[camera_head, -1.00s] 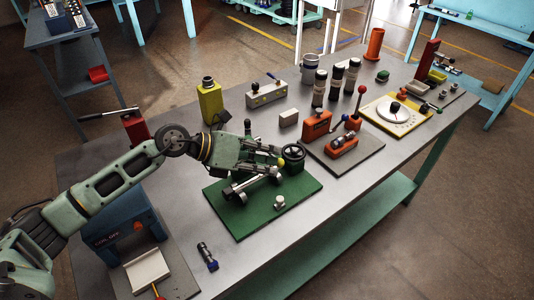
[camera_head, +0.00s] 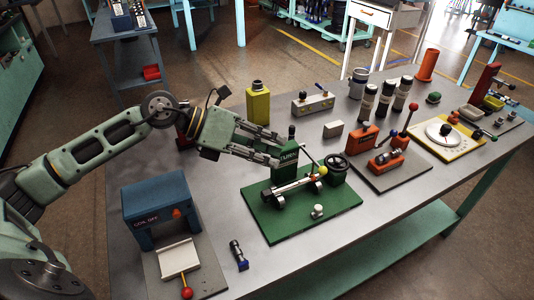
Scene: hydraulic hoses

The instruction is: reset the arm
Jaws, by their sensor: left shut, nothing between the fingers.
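My left arm comes in from the left, and its gripper (camera_head: 280,147) is shut with nothing in it. The gripper is above the table, at the back left of the green fixture (camera_head: 300,224). The fixture has a green block, a rail with a yellow knob and a black handwheel (camera_head: 336,167) on its base plate. The fingertips show close to the green block; I cannot tell whether they touch it. My right gripper is not in view.
A blue press (camera_head: 156,207) with a white plate and a red-knobbed lever stands at the front left. A yellow bottle (camera_head: 258,103) stands behind my gripper. Orange devices (camera_head: 362,138) and a yellow dial plate (camera_head: 446,137) lie to the right.

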